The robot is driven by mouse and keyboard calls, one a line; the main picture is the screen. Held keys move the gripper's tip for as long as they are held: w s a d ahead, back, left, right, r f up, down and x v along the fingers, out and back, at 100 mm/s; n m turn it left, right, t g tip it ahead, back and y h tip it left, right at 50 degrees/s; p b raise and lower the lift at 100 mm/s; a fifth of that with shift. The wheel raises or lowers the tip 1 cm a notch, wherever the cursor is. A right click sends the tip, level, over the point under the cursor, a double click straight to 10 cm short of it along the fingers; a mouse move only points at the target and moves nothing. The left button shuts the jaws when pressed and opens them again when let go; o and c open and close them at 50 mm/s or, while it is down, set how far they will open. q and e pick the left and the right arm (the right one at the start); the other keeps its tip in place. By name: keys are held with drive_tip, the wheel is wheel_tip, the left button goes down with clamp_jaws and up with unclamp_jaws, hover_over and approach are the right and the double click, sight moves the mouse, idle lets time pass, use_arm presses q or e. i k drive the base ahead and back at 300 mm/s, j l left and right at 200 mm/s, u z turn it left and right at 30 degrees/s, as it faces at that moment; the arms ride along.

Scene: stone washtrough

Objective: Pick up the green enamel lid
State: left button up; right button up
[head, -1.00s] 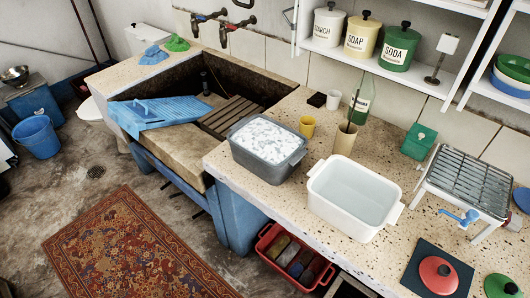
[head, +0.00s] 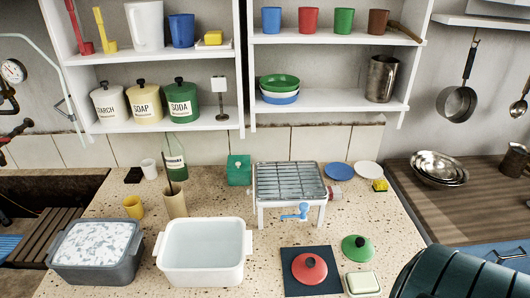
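A green lid (head: 357,247) with a dark green knob lies on the speckled counter at the front right, just right of a dark square mat. A red lid (head: 309,268) with a red knob lies on the mat (head: 290,290). The green lid is flat, knob up, and fully visible, with a soap dish (head: 362,282) just in front of it. Neither of my grippers shows in the head view.
A white basin (head: 203,278) and a grey tub (head: 95,272) stand at the front left. A metal rack with a blue tap (head: 290,180) stands behind the lids. A dark green ribbed cylinder (head: 455,272) fills the lower right corner.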

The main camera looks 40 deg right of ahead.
sight(357, 248)
drive_tip(key=z, duration=2.15)
